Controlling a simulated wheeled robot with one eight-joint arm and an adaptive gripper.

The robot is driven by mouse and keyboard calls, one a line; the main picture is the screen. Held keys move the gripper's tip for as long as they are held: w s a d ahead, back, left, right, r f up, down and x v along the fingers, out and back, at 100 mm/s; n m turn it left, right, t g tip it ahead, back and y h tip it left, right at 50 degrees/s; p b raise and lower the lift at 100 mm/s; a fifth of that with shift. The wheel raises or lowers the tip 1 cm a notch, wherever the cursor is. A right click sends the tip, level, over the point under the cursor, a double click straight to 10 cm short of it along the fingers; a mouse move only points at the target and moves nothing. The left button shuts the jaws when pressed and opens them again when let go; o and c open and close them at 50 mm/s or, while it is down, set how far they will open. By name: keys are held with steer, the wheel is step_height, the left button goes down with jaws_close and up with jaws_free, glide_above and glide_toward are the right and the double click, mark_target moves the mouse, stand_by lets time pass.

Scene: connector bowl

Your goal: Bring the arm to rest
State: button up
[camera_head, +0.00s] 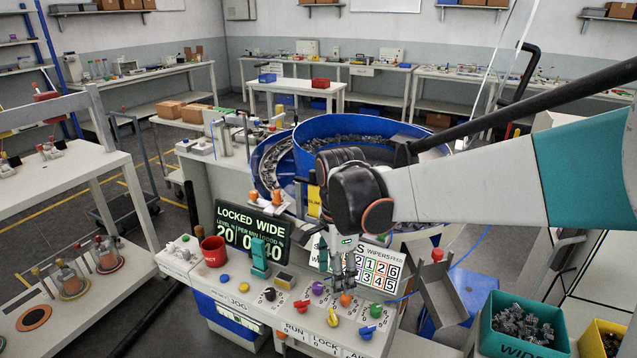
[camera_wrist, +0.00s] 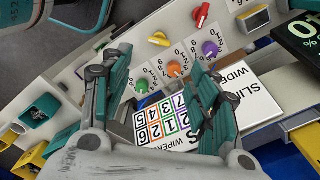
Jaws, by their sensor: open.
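My arm reaches in from the right in the head view. My gripper (camera_head: 344,281) hangs over the control panel (camera_head: 215,275), close to the orange knob (camera_head: 346,300) and in front of the numbered card (camera_head: 377,272). In the wrist view my gripper (camera_wrist: 160,85) has its two teal-padded fingers spread apart with nothing between them. The orange knob (camera_wrist: 174,70) shows beyond the fingertips, and the card (camera_wrist: 166,122) lies partly behind the fingers. I cannot tell whether a fingertip touches the panel.
The blue bowl feeder (camera_head: 325,160) stands behind the gripper. A dark display (camera_head: 251,235) reads "LOCKED WIDE". A red cup (camera_head: 214,251) stands at the panel's left. A teal bin (camera_head: 500,338) of metal parts and a grey chute (camera_head: 441,295) are at the right.

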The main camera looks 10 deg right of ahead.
steer(key=s+d+r+n+t, duration=0.2)
steer(key=s+d+n+t, duration=0.1)
steer(key=s+n, duration=0.4)
steer(key=s+d+r+n+t, duration=0.3)
steer(key=s+d+n, duration=0.3)
steer(key=s+n, duration=0.2)
steer(key=shift+s+d+r+n+t, duration=0.3)
steer(key=shift+t, duration=0.3)
stand_by(1.2)
